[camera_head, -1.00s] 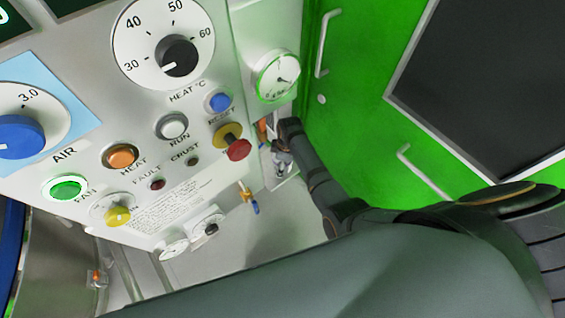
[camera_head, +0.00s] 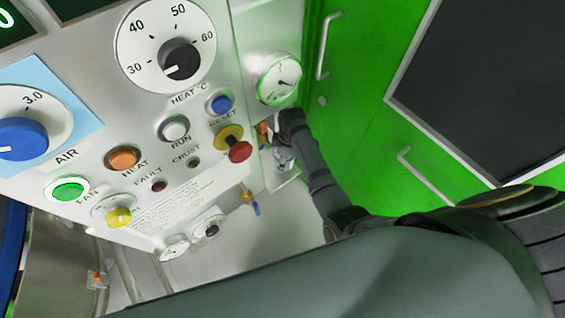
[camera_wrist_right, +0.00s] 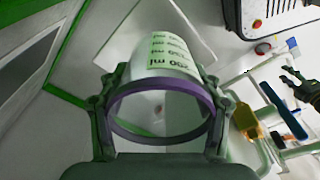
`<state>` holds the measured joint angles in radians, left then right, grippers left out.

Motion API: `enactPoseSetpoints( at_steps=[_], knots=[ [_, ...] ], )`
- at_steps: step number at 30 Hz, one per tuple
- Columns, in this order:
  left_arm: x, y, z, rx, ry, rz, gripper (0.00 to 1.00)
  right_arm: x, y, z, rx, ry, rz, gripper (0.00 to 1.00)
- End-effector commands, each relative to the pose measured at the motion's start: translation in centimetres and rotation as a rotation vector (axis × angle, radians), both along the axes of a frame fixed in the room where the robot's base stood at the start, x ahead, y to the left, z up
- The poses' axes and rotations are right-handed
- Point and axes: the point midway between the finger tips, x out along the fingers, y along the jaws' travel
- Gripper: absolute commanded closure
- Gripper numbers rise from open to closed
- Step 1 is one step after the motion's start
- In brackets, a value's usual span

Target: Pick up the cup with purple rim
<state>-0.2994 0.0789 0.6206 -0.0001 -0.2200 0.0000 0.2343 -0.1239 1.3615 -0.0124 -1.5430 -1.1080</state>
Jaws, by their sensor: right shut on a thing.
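The cup with the purple rim (camera_wrist_right: 165,62) is a pale cup with printed markings. In the right wrist view its purple rim faces the camera, and I look into its open mouth. My right gripper (camera_wrist_right: 158,100) is shut on it, with one finger on each side near the rim. In the head view, my right arm reaches in from the right and its gripper (camera_head: 289,128) is small and partly hidden beside the control panel. A dark jointed claw (camera_wrist_right: 300,86) at the right edge of the wrist view looks like my left gripper; its opening is unclear.
The control panel (camera_head: 150,180) with knobs and buttons fills the left of the head view. A round gauge (camera_head: 279,79) and a green cabinet door (camera_head: 365,130) with handles flank my right arm. An amber item (camera_wrist_right: 247,120) and a blue item (camera_wrist_right: 285,110) lie right of the cup.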

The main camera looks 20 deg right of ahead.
Motion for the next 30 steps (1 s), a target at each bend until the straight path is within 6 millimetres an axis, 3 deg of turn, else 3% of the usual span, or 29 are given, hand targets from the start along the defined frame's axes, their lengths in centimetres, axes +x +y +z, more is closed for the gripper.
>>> enactPoseSetpoints(
  at_steps=[3, 8, 18, 21, 25, 30],
  knots=[
    [0.0, 0.1, 0.0, 0.001, 0.0, 0.0, 0.6, -0.3, -0.1, 1.9, 0.0, 0.0, -0.001, 0.62],
    [0.0, 0.1, 0.1, 0.002, -0.001, -0.001, 0.6, -3.8, -1.4, 1.6, -0.002, 0.002, -0.002, 0.62],
    [0.0, 0.1, -0.5, 0.002, 0.0, -0.001, 0.6, -13.7, -5.0, 1.5, -0.005, 0.004, 0.001, 0.62],
    [0.0, 0.1, -0.7, 0.002, 0.0, -0.001, 0.6, -15.8, -5.8, 1.6, -0.003, 0.002, 0.002, 0.62],
    [0.0, 0.1, -0.8, 0.002, 0.0, -0.001, 0.6, -17.6, -6.4, 1.6, -0.003, 0.002, 0.001, 0.62],
    [0.0, 0.1, -0.9, 0.002, 0.001, -0.001, 0.6, -18.4, -6.6, 1.7, 0.0, 0.0, 0.001, 0.62]
  ],
)
